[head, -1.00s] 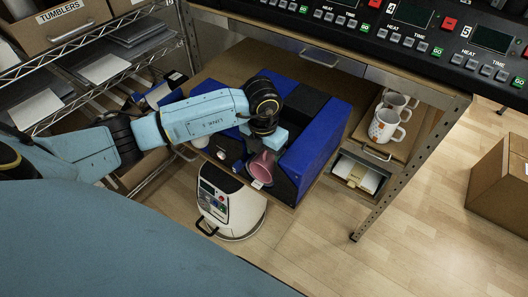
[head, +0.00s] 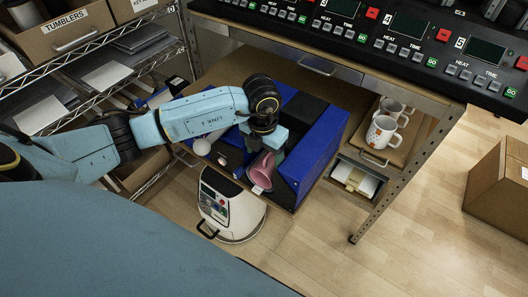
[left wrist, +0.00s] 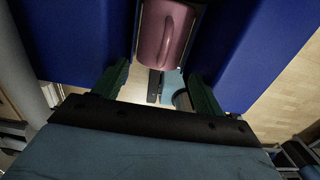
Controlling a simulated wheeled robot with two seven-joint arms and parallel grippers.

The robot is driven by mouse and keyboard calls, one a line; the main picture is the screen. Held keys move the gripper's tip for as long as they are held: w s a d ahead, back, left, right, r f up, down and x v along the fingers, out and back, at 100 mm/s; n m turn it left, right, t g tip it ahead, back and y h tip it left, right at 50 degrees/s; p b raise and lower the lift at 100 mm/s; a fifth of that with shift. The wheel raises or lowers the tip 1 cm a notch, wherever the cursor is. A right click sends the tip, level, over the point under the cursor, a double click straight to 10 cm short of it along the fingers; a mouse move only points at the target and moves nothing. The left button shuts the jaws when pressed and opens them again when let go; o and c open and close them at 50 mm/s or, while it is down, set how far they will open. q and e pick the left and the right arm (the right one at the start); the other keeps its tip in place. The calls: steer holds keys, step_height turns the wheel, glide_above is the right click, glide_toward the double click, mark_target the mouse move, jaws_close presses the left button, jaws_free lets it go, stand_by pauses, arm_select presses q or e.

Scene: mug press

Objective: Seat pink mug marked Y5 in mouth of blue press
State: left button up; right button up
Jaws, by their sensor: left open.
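The blue press (head: 312,150) stands on the shelf under the bench, with a black top part. The pink mug (head: 262,168) is at the press's front, tilted, with a small pale tag by its lower edge; the mark is too small to read. In the left wrist view the mug (left wrist: 165,35) shows its handle and lies between two blue press walls. My left gripper (left wrist: 160,72) is open, its two green fingers apart, with the mug just beyond the fingertips. In the head view the left gripper (head: 272,138) is right above the mug. How deeply the mug sits is hidden.
A white machine (head: 228,208) stands on the floor below the shelf edge. White mugs (head: 384,130) sit on a board to the right, above an open drawer (head: 356,178). A wire rack (head: 100,75) is at left, a cardboard box (head: 500,175) at right. The floor between is clear.

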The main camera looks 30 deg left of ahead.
arm_select(q)
steer(key=shift+w+r, duration=0.15)
steer(key=shift+r, duration=0.35)
steer(key=shift+o, duration=0.9)
steer(key=shift+r+p, duration=0.2)
steer(key=shift+p, duration=0.1)
steer(key=shift+r+p, duration=1)
steer(key=shift+r, duration=0.25)
steer(key=shift+o, duration=1.2)
steer(key=shift+r, duration=0.25)
steer(key=shift+r+p, duration=0.25)
steer(key=shift+p, duration=0.1)
steer(key=shift+f, duration=0.1)
steer(key=shift+s, duration=0.2)
